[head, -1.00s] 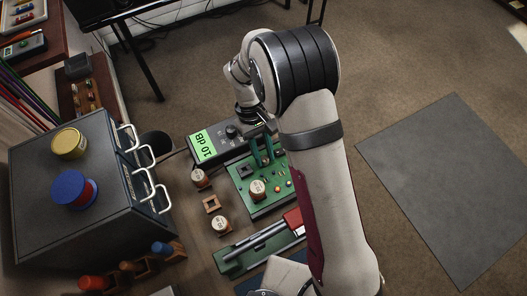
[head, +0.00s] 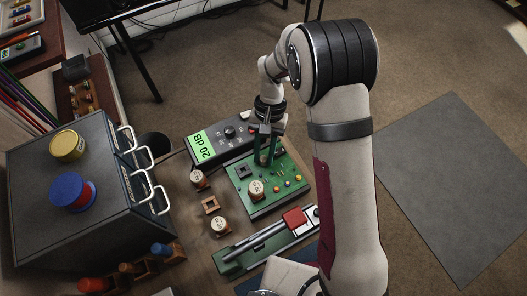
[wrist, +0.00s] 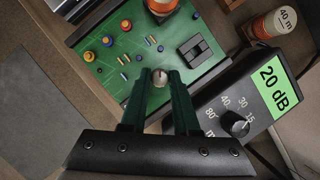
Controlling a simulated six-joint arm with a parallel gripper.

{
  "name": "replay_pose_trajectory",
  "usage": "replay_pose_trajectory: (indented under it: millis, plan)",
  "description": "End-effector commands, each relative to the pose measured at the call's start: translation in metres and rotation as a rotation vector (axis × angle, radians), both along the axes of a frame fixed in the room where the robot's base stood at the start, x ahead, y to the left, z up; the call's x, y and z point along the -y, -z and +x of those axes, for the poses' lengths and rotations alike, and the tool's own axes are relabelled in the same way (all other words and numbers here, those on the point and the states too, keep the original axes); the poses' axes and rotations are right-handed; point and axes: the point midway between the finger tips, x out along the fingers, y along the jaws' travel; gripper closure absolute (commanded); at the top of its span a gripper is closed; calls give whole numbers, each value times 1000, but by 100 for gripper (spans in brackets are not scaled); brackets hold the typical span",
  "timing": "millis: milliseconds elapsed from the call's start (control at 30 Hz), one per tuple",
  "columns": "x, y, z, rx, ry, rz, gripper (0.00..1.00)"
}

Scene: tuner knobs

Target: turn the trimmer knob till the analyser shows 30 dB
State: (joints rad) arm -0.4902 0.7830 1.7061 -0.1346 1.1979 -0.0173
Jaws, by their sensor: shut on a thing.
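The analyser (head: 218,140) is a dark box with a green screen reading 20 dB. Its screen (wrist: 276,88) and its own dark dial (wrist: 236,124), marked with band numbers, also show in the wrist view. The green circuit board (head: 238,198) lies beside it. The trimmer knob (wrist: 160,76) is a small, round, pale metal knob with a dark mark, standing on the board. My gripper (head: 266,160) points down over the board, its green fingers shut on the knob. In the head view the fingers hide the knob.
A green tool with a metal rod (head: 262,243) lies in front. A drawer cabinet (head: 120,220) stands at left.

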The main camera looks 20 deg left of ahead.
Motion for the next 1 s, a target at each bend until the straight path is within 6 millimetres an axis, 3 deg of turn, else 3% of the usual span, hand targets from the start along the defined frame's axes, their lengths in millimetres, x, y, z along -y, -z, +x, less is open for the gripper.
replay_pose_trajectory:
  millis: [300,833,867,900,1000]
  plan:
    - [0,-1,1,3,106,3,100]
    - [0,0,1,4,126,3,100]
    - [0,0,1,4,126,3,68]
    - [0,0,1,4,125,2,60]
    - [0,0,1,3,125,2,59]
